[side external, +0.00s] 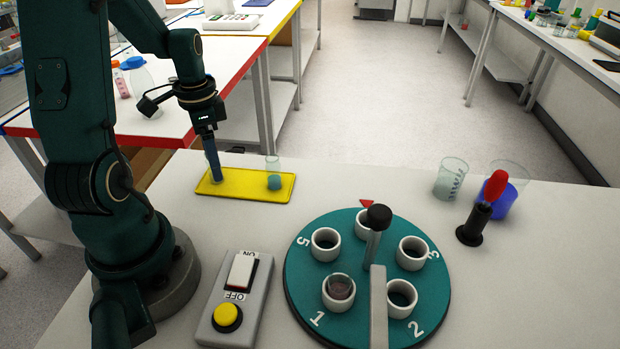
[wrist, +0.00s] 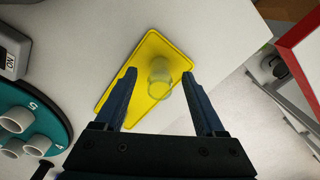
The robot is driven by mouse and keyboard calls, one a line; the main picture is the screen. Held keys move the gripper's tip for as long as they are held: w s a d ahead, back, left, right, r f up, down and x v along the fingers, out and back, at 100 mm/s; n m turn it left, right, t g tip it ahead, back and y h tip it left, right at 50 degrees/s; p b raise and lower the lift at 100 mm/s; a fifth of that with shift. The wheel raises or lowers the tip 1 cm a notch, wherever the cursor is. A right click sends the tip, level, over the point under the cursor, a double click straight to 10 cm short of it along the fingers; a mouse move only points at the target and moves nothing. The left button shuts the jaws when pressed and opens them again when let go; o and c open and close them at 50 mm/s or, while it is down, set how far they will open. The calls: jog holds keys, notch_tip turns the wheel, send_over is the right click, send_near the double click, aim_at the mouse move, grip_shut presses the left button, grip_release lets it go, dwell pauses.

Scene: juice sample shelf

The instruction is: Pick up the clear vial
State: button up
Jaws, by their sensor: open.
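The clear vial (wrist: 160,80) stands on the yellow tray (wrist: 157,43) in the wrist view, in the space between my two fingers. It looks see-through and empty, tinted by the yellow beneath. My gripper (wrist: 161,73) is open, one finger on each side of the vial with a gap to each. In the side view my gripper (side external: 214,178) points down at the left part of the tray (side external: 245,191). The vial is hard to tell apart from the fingers there. Whether a finger touches it cannot be told.
A vial with teal contents (side external: 273,180) stands on the tray's right part; my gripper hides that area in the wrist view. A teal turntable (side external: 300,285) with white holders, a switch box (side external: 222,320) and glass beakers (side external: 449,180) stand farther right or nearer.

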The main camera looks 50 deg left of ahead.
jog(key=shift+f, duration=1.15)
grip_shut()
